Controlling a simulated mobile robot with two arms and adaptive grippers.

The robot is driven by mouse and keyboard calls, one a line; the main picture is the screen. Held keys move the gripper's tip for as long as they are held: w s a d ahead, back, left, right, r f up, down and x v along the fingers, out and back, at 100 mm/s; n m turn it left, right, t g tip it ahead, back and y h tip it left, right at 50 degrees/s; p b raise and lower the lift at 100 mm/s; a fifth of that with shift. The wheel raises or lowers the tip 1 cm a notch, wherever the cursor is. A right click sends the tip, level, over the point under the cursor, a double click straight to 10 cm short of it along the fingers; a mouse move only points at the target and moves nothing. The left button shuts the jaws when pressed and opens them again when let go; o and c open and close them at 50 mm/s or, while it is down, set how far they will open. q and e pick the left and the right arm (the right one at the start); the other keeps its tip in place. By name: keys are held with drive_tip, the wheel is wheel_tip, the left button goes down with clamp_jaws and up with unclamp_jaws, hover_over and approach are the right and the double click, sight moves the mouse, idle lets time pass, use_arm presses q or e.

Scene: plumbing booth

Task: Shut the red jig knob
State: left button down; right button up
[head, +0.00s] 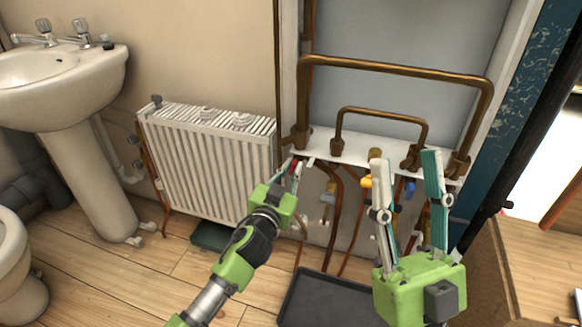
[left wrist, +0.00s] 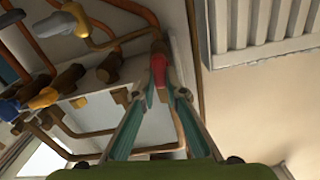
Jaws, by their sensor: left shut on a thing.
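The red jig knob (left wrist: 159,72) is at the edge of the white pipe board (left wrist: 140,65), between my left gripper's fingertips in the left wrist view. My left gripper (head: 289,172) is shut on it, with a finger on either side. In the head view the knob is mostly hidden by the fingers. My right gripper (head: 405,160) is open and empty, upright in front of the right part of the board (head: 350,147).
Bent copper pipes (head: 395,70) rise from the board, with a yellow knob (head: 367,181) and a blue knob (head: 409,189) along its front. A white radiator (head: 205,160) stands at left. A dark tray (head: 325,300) lies on the floor below, and a wooden cabinet (head: 490,270) is at right.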

use_arm(q)
drive_tip(key=m, duration=0.1)
drive_tip(key=m+p, duration=0.1)
drive_tip(key=m, duration=0.1)
drive_tip(key=shift+d+r+m, duration=0.15)
drive_tip(key=shift+m, duration=0.15)
drive_tip(key=shift+d+f+m+p, duration=0.15)
drive_tip(key=shift+m+p, duration=0.2)
drive_tip(key=shift+m, duration=1.65)
drive_tip(key=shift+d+f+m+p, duration=0.1)
drive_tip(key=shift+m+p, duration=0.3)
drive_tip(key=shift+m, duration=1.6)
drive_tip(key=shift+d+f+m+p, duration=0.15)
drive_tip(key=shift+m+p, duration=0.2)
drive_tip(key=shift+m, duration=1.65)
use_arm(e)
drive_tip(key=w+f+g+h, duration=0.3)
drive_tip(key=w+f+g, duration=0.5)
drive_tip(key=f, duration=0.6)
drive_tip(key=shift+w+a+g, duration=0.35)
drive_tip(key=shift+w+g, duration=0.05)
drive_tip(key=shift+w, duration=0.1)
use_arm(q)
drive_tip(key=shift+a, duration=0.1)
use_arm(e)
drive_tip(key=shift+f, duration=0.1)
